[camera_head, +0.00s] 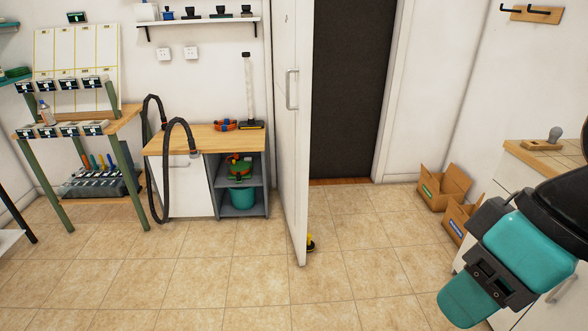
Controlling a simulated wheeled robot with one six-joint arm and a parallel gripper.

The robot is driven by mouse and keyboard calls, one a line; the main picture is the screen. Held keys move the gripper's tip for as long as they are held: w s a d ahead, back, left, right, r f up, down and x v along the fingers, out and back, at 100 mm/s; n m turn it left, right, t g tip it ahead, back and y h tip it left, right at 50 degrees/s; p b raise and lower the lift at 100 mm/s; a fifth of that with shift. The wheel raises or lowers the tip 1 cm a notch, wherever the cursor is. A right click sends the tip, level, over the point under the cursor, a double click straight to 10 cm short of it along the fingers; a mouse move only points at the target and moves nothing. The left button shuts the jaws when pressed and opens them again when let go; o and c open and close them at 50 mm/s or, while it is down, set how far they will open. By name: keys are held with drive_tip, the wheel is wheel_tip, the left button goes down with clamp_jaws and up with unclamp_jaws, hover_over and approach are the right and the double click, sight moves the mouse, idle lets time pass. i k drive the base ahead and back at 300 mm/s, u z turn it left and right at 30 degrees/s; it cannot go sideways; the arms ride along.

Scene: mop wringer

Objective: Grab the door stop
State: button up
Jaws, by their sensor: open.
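The door stop (310,243) looks like a small yellow and black piece on the tiled floor. It sits at the foot of the white door (290,140), by its right face near the front edge, and the door hides part of it. I cannot tell whether it touches the door. My gripper (480,287), teal and black, is at the lower right, nearer to me and well apart from the door stop. It is open, and nothing shows in it; its fingertips are hard to make out.
The door stands open beside a dark doorway (345,90). Cardboard boxes (443,187) stand by the right wall, near a wood-topped counter (545,155). A workbench (205,138) with a black hose (180,125) stands left of the door. The floor in front is clear.

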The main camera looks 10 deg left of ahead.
sight(310, 244)
drive_tip(key=u, duration=0.3)
drive_tip(key=i, duration=2.95)
drive_tip(key=z, duration=0.5)
